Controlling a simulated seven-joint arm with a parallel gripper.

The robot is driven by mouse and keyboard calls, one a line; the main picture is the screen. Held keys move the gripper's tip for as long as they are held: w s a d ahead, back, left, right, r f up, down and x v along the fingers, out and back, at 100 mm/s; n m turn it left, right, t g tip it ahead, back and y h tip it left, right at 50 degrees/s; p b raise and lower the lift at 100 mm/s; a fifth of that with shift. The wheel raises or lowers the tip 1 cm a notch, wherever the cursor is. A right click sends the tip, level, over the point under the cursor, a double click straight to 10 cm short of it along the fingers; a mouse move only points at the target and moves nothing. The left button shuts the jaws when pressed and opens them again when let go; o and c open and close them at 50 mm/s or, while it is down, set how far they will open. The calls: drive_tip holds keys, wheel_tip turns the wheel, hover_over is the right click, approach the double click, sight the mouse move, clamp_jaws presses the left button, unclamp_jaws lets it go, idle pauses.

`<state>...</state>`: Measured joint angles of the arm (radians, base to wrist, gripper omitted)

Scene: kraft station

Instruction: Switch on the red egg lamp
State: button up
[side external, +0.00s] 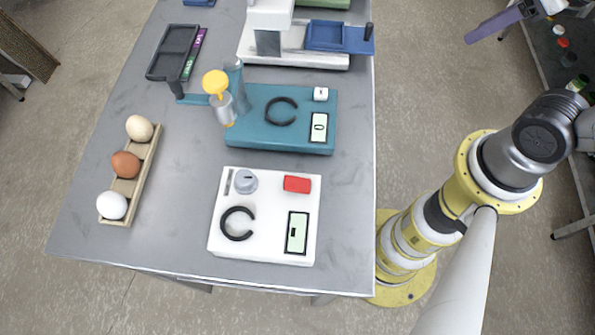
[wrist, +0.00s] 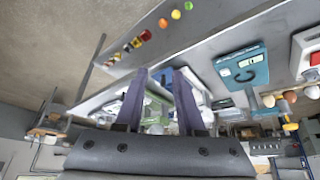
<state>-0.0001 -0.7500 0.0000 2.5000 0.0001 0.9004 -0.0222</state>
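A white unit (side external: 222,215) sits at the table's near end. It has a red block-shaped button (side external: 297,184), a grey knob (side external: 245,181), a black open ring (side external: 237,223) and a small display (side external: 297,232). Its red part also shows at the right edge of the wrist view (wrist: 315,58). I cannot tell which part is the lamp or whether it is lit. My gripper (wrist: 159,73) is open, its purple fingers apart with nothing gripped between them. One finger shows at the upper right of the side view, beyond the table and far from the white unit.
A teal unit (side external: 262,141) with a black ring and white button stands behind the white unit. An egg holder (side external: 147,165) with three eggs is at left. A yellow-topped fixture (side external: 215,83), dark tray (side external: 172,50) and white scale-like machine (side external: 300,58) stand further back.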

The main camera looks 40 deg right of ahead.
drive_tip(key=shift+s+a+n, duration=0.1)
drive_tip(key=shift+s+n, duration=0.05)
drive_tip(key=shift+n, duration=0.75)
drive_tip(key=c, duration=0.5)
drive_tip(key=r+n, duration=0.1)
drive_tip(key=w+a+r+n, duration=0.1)
drive_tip(key=n, duration=0.1)
drive_tip(key=a+r+n+y, duration=0.1)
drive_tip(key=n, duration=0.1)
drive_tip(key=shift+w+r, duration=0.3)
drive_tip(key=shift+w, duration=0.1)
clamp_jaws()
drive_tip(key=w+a+r+n+g+y, duration=0.1)
drive_tip(key=w+a+r+n+g, duration=0.15)
drive_tip(key=a+n, duration=0.35)
drive_tip(key=w+a+r+n+g+y, duration=0.1)
drive_tip(key=w+a+r+n, duration=0.2)
drive_tip(key=a+n, duration=0.25)
drive_tip(key=s+a+f+n+g, duration=0.1)
drive_tip(key=a+n, duration=0.3)
drive_tip(key=a, duration=0.5)
drive_tip(key=s+a+f+n+g, duration=0.1)
drive_tip(key=a+f+n+g, duration=0.2)
drive_tip(key=a, duration=0.6)
drive_tip(key=shift+s+f+n, duration=0.15)
drive_tip(key=shift+n, duration=0.6)
